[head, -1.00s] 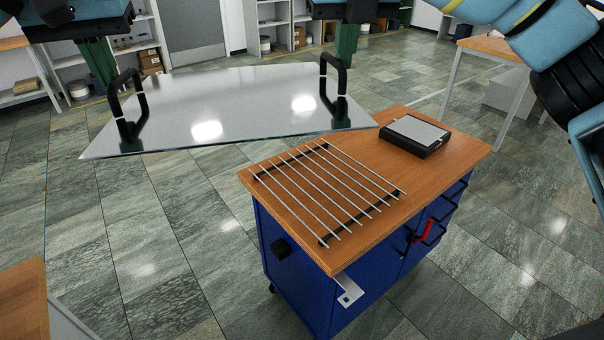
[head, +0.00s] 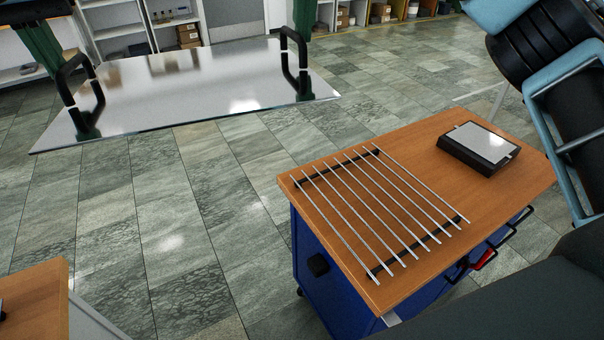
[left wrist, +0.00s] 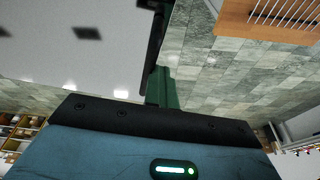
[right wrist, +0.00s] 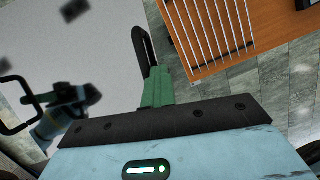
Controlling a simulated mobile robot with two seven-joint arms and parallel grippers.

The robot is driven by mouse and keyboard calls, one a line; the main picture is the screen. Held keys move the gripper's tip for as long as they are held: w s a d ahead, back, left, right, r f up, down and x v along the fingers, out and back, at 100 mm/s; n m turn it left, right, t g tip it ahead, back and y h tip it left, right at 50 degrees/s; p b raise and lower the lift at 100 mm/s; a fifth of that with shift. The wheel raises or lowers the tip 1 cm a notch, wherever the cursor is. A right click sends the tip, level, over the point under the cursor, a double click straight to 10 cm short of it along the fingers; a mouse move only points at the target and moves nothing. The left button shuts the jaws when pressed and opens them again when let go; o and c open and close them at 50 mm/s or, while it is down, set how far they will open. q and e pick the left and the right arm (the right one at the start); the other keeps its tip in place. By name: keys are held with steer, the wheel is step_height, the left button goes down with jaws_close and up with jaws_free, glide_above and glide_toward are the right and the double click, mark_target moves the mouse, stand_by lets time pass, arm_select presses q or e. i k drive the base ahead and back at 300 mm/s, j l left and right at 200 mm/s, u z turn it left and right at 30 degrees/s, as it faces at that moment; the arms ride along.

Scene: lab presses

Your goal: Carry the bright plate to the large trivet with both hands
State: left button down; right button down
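The bright plate (head: 190,85) is a mirror-like sheet with a black handle at each end, held level in the air at upper left in the head view. My left gripper (head: 50,60) is shut on the left handle (head: 72,88). My right gripper (head: 302,28) is shut on the right handle (head: 291,65). Green fingers meet the handles in the left wrist view (left wrist: 160,85) and right wrist view (right wrist: 156,85). The large trivet (head: 384,213), thin metal bars on dark crosspieces, lies bare on the cart top, right of and nearer than the plate.
The blue cart (head: 325,265) has a wooden top (head: 420,145). A black device with a grey top (head: 482,142) stands at its far right. Another wooden surface (head: 35,295) is at lower left. Open tiled floor (head: 215,190) lies between; shelves stand behind.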

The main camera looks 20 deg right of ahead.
mark_target(375, 198)
steer(key=i+u, duration=0.35)
steer(key=i, duration=0.25)
steer(key=i+u, duration=0.1)
steer(key=i, duration=0.85)
steer(key=z, duration=3.05)
